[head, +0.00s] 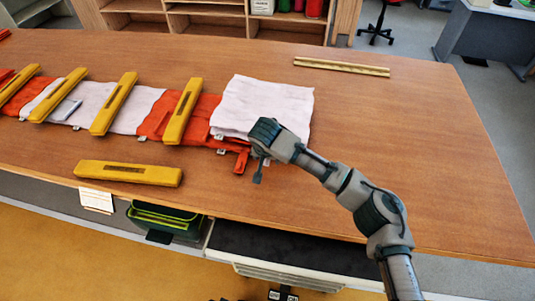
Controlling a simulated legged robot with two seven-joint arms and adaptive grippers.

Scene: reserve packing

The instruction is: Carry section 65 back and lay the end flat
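A long strip of red and white cloth sections (124,108) lies across the table at the left, with several yellow bars across it. At its right end a white section (275,98) lies folded over in a stack, with red cloth (203,112) showing beside and under its left edge. Small tags hang at the near edge; no number can be read. My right gripper (258,166) is at the near edge of the white section, beside a red strap end (241,161). Its fingers are small and partly hidden, so its grip is unclear. My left gripper is out of view.
A loose yellow bar (128,173) lies near the table's front edge. A brass-coloured ruler-like strip (342,67) lies at the back. The wooden table (430,150) is clear right of the cloth. Shelves stand behind; a green bin (165,220) sits below the front edge.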

